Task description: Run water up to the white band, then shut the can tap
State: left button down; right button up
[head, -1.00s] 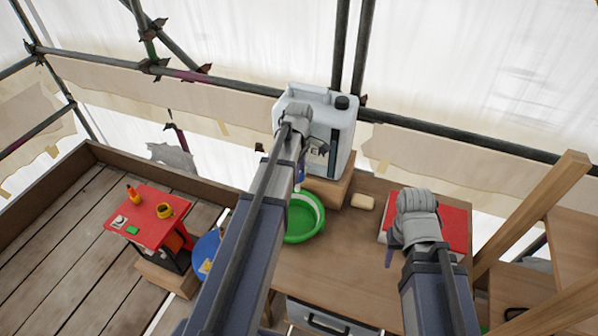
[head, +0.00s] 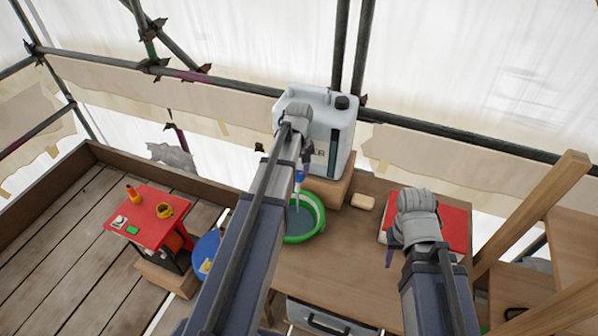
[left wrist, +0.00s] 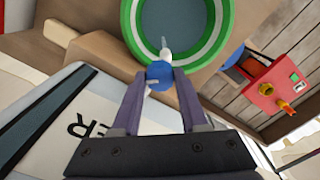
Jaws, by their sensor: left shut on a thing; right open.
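The white water can (head: 325,110) stands on a wooden block at the back of the bench. My left gripper (left wrist: 160,77) is shut on the blue tap (left wrist: 158,74), which also shows in the head view (head: 299,177). A thin stream of water (head: 297,200) runs from the tap into the green basin (head: 318,226). Grey-blue water (left wrist: 180,20) covers the basin floor. The white band (left wrist: 216,40) rings the inside wall, with a green strip between it and the water. My right gripper (head: 391,256) is open and empty above the bench at right.
A red-topped flat thing (head: 455,225) lies beneath my right gripper. A red stand (head: 150,217) with small items is at left. Scaffold poles run behind; wooden boards rise at right.

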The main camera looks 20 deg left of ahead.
aim_at(299, 174)
pick_arm(q)
jog(key=m, duration=0.4)
jog(key=shift+m, duration=2)
jog(key=shift+c, duration=2.2)
grip_release()
jog(key=shift+r, duration=0.1)
notch_tip(299, 174, up, 8)
jog(key=p, duration=0.8)
jog(key=shift+f, duration=0.2)
